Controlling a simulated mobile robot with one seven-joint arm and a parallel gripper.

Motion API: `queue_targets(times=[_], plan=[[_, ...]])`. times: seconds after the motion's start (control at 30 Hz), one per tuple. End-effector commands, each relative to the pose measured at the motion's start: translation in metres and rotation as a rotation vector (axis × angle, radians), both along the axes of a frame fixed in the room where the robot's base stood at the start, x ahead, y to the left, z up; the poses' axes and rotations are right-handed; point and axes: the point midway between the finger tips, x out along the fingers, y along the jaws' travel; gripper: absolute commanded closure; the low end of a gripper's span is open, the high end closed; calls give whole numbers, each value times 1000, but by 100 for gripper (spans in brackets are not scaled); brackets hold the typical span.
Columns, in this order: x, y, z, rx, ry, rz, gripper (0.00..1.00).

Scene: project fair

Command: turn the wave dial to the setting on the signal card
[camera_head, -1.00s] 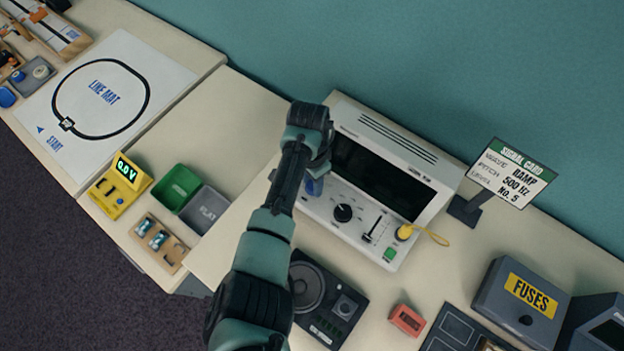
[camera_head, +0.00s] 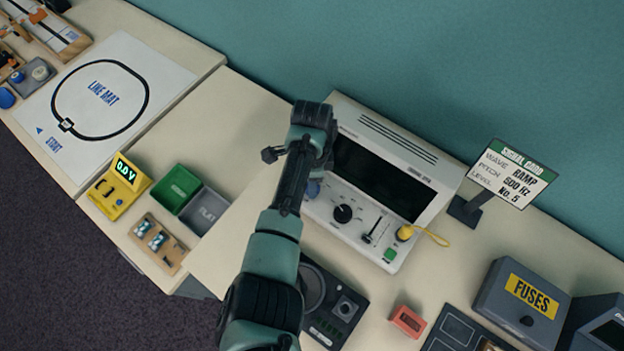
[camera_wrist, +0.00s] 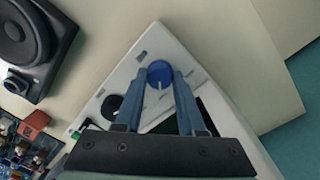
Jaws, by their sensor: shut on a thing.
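The white signal generator (camera_head: 395,165) stands at the back of the table with a dark screen. Its blue dial (camera_wrist: 159,73) sits between the two fingers of my gripper (camera_wrist: 160,80), which is shut on it. A pale pointer line shows on the dial, but no setting labels can be read. In the head view my arm mostly hides the dial and fingers; only a bit of blue shows. The signal card (camera_head: 513,173) at the right reads wave RAMP, pitch 500 Hz, level No. 5.
A black speaker unit (camera_head: 345,308) lies in front, near my arm. A FUSES box (camera_head: 520,303) stands at right.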

Motion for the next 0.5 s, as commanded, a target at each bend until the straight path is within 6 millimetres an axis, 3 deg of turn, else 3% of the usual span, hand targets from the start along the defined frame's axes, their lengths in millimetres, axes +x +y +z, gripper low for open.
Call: queue_targets(times=[0.43, 0.47, 0.5], plan=[[0, -1, 1, -2, 0, -11, 100], [0, -1, 1, -2, 0, -11, 56], [0, -1, 1, -2, 0, -11, 49]])
